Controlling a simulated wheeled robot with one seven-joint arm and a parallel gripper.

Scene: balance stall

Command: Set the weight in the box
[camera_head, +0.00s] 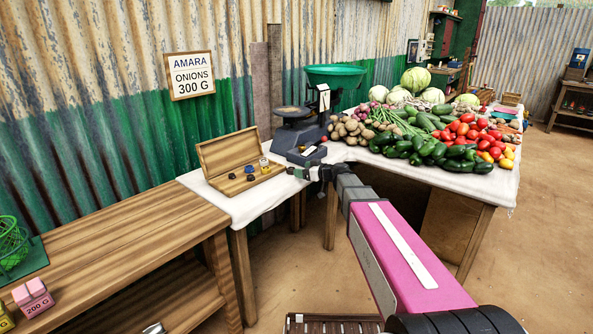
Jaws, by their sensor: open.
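The wooden box (212,184) stands with its lid up on the white-clothed table. Several small dark weights (249,170) lie in it. A small yellow-and-pale weight (264,163) stands upright at the box's right end; I cannot tell whether it is in a slot or on the rim. My gripper (292,172) is open just right of the box, low over the cloth, apart from that weight. It looks empty, but its fingertips are small and hard to make out.
A scale (292,136) with a green pan (335,76) stands behind my gripper. Vegetables (430,140) are heaped at the right. A wooden bench (120,255) on the left holds a green wire basket (12,245) and a pink 200 G block (33,297).

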